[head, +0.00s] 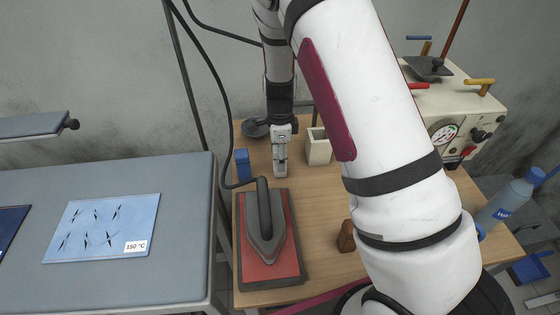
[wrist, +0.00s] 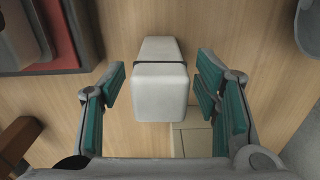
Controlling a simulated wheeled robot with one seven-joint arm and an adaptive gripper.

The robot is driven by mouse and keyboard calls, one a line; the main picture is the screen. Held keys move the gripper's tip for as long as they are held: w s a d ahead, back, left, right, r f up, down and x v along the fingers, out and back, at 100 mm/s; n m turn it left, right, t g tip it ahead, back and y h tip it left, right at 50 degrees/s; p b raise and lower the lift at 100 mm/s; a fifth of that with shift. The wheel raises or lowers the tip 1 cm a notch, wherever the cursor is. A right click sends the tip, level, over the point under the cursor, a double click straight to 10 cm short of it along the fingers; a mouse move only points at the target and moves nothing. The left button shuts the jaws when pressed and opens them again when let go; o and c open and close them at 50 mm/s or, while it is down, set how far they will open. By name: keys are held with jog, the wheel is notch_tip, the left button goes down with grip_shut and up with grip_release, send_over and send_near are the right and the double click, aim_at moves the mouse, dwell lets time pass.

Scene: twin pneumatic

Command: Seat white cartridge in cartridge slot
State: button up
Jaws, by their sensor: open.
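The white cartridge (wrist: 158,92), a rounded white block with a dark band across it, shows in the wrist view between my fingers, with gaps on both sides. My gripper (wrist: 160,98) is open around it, its teal finger pads not touching it. In the head view my gripper (head: 281,174) points down over the wooden table, and I cannot make out the cartridge there. A cream open-topped box (head: 318,147), perhaps the cartridge slot, stands just right of the gripper. In the wrist view a cream surface (wrist: 193,142), probably that box, shows partly hidden below the cartridge.
An iron (head: 265,228) rests on a red pad in front of my gripper. A blue block (head: 242,163) stands to the left, a dark dish (head: 255,128) behind. A brown block (head: 346,236) and a blue bottle (head: 508,203) are to the right. The padded board (head: 180,270) lies left.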

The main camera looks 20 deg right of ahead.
grip_shut()
dwell(0.3)
